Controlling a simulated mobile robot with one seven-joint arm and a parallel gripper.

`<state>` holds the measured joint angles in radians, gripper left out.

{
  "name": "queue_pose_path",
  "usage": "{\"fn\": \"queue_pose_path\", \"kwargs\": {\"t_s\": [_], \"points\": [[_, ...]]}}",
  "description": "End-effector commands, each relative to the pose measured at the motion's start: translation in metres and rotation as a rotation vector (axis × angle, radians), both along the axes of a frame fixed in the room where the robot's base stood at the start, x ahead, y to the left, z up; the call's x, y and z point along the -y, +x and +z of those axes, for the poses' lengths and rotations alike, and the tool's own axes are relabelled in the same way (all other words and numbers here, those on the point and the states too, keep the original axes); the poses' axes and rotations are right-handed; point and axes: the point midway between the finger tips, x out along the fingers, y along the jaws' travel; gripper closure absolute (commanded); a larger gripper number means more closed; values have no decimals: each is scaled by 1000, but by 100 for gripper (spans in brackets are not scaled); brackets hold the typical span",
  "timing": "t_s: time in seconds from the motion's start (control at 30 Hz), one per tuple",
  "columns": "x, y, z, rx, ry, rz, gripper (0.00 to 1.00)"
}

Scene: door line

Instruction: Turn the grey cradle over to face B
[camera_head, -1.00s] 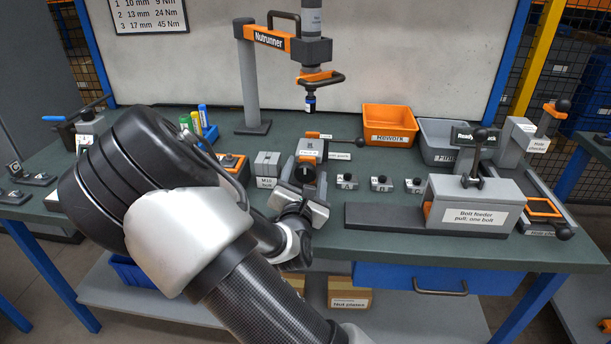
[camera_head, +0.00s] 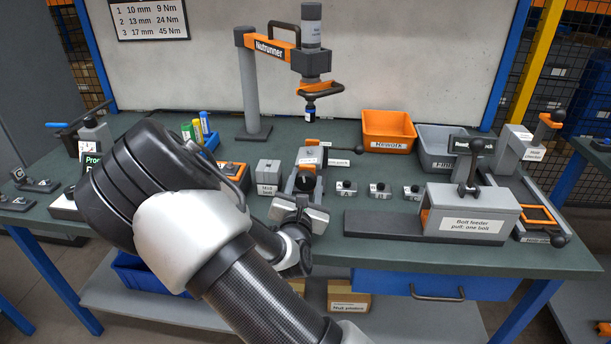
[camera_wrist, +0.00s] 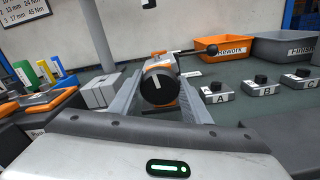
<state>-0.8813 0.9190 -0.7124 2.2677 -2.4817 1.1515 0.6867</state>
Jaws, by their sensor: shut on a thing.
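The fixture with the grey cradle (camera_head: 312,155) stands at the middle of the bench's front, with grey and orange parts and a small white label too small to read. A round black knob (camera_head: 305,180) with a white mark faces me at its front. It also shows in the wrist view (camera_wrist: 158,86). My gripper (camera_wrist: 157,100) has its two grey fingers on either side of this knob, shut on it. In the head view my gripper (camera_head: 302,192) partly covers the fixture's front. I cannot read which face of the cradle is up.
A black-knobbed lever (camera_head: 358,150) sticks out right of the fixture. A grey nut block (camera_head: 268,175) stands close on the left. The nutrunner (camera_head: 311,70) hangs behind.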

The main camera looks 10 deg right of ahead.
Motion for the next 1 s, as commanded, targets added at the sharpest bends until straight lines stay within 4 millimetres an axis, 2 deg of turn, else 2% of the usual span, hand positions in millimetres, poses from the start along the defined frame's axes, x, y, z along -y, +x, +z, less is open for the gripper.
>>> {"fn": "queue_pose_path", "kwargs": {"t_s": [0.1,1.0], "points": [[0,-1,6,-35,-93,-1,79],[-1,-1,2,-300,-907,2,79]]}}
